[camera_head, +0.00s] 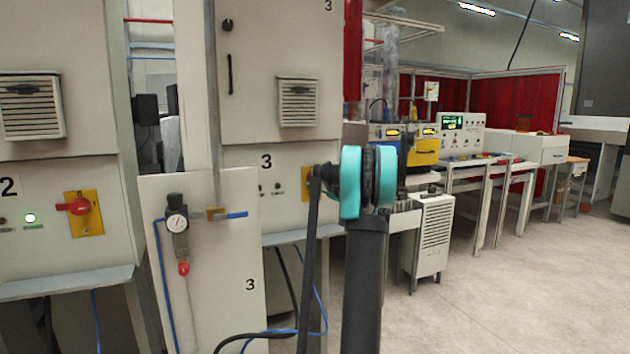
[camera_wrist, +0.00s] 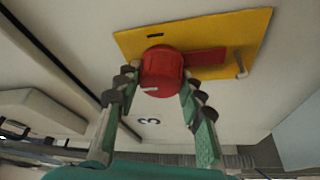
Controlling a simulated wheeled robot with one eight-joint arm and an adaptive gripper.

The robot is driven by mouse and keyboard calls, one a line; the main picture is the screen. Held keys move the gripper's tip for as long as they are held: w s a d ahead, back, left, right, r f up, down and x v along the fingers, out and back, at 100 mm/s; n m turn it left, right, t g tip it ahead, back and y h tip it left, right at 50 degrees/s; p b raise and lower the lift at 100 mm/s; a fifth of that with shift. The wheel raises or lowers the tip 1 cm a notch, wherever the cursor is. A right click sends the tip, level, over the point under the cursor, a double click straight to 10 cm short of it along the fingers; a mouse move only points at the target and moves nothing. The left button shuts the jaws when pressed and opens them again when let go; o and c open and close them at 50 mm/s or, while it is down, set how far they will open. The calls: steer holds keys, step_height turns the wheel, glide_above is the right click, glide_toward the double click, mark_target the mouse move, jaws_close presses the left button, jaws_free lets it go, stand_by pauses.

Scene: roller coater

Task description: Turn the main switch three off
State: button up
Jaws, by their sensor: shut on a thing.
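Main switch three is a red rotary knob (camera_wrist: 161,68) with a red handle bar reaching to the right in the wrist view. It sits on a yellow plate (camera_wrist: 225,32) on a pale panel. My gripper (camera_wrist: 158,92) has one finger on each side of the round knob and is shut on it. A white mark shows on the knob's near edge. In the head view a strip of the yellow plate (camera_head: 305,184) shows beside the number 3, and my arm hides the red knob and the gripper.
A cabinet marked 2 (camera_head: 60,155) with its own red switch (camera_head: 76,206) on a yellow plate stands at the left. A white board (camera_head: 225,290) with a pressure gauge stands in front of cabinet three. Tables with devices line the right, with open floor (camera_head: 510,300) before them.

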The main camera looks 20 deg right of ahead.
steer(key=o, duration=1.2)
steer(key=shift+c, duration=0.2)
steer(key=shift+s, duration=0.15)
steer(key=v, duration=1.1)
steer(key=shift+s, duration=0.35)
steer(key=shift+d+f, duration=0.1)
steer(key=shift+f, duration=0.05)
